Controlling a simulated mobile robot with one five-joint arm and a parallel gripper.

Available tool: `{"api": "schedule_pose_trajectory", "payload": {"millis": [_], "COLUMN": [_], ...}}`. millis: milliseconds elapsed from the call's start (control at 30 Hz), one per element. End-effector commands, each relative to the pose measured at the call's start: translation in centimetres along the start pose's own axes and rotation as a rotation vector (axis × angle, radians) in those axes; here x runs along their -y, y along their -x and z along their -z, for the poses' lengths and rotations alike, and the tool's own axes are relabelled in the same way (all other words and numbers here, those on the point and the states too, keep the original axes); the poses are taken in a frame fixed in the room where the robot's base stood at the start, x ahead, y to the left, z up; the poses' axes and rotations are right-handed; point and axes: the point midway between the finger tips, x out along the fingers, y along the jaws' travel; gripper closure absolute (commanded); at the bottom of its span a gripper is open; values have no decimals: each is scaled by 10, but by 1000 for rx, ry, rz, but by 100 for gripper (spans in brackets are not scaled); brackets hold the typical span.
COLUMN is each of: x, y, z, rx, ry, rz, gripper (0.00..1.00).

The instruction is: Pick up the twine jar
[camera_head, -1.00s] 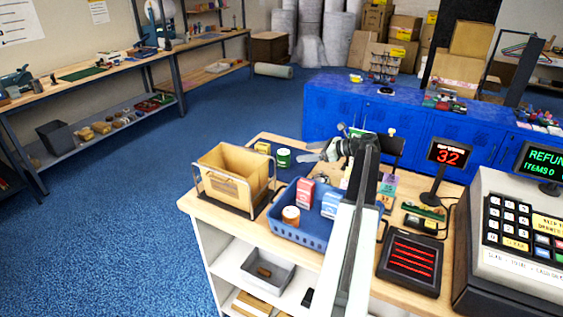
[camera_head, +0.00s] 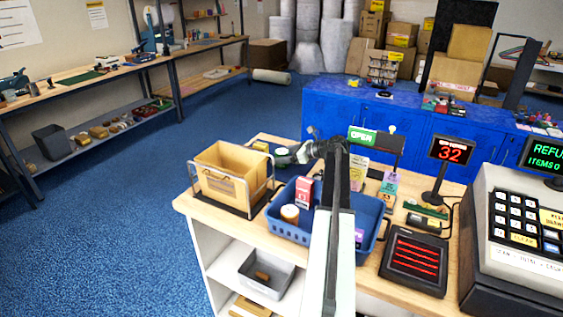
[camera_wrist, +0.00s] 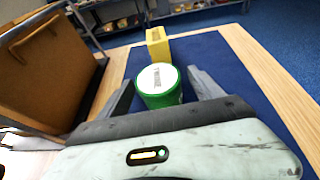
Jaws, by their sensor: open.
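The twine jar appears to be the green jar with a white lid; the print on its lid is too small to read. In the wrist view the jar (camera_wrist: 160,84) stands upright on a dark blue mat (camera_wrist: 205,55). My gripper (camera_wrist: 161,86) is open, with one finger on each side of the jar. I cannot tell whether either finger touches it. In the head view my gripper (camera_head: 288,156) is over the counter's far left part and partly hides the green jar (camera_head: 281,151).
A yellow block (camera_wrist: 157,44) stands just beyond the jar. A blue basket (camera_head: 291,233) with a red-and-white box and an orange jar with a pale lid lies nearer.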

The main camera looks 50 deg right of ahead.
Motion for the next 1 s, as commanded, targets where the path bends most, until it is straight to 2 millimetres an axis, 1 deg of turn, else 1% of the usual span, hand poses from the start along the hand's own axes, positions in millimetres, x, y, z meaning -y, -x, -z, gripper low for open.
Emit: {"api": "schedule_pose_trajectory", "payload": {"millis": [33, 67, 100, 167, 200, 300, 533, 667, 767, 1000], "x": [0, 0, 0, 0, 0, 0, 0, -1, -1, -1], "y": [0, 0, 0, 0, 0, 0, 1, 4, 10, 30], "z": [0, 0, 0, -1, -1, -1, -2, -12, -27, -75], "rx": [0, 0, 0, 0, 0, 1, 1, 1, 1, 1], "ry": [0, 0, 0, 0, 0, 0, 0, 1, 1, 1], "rz": [0, 0, 0, 0, 0, 0, -1, -2, -2, -2], "gripper": [24, 30, 41, 57, 69, 92, 92, 92, 92, 92]}}
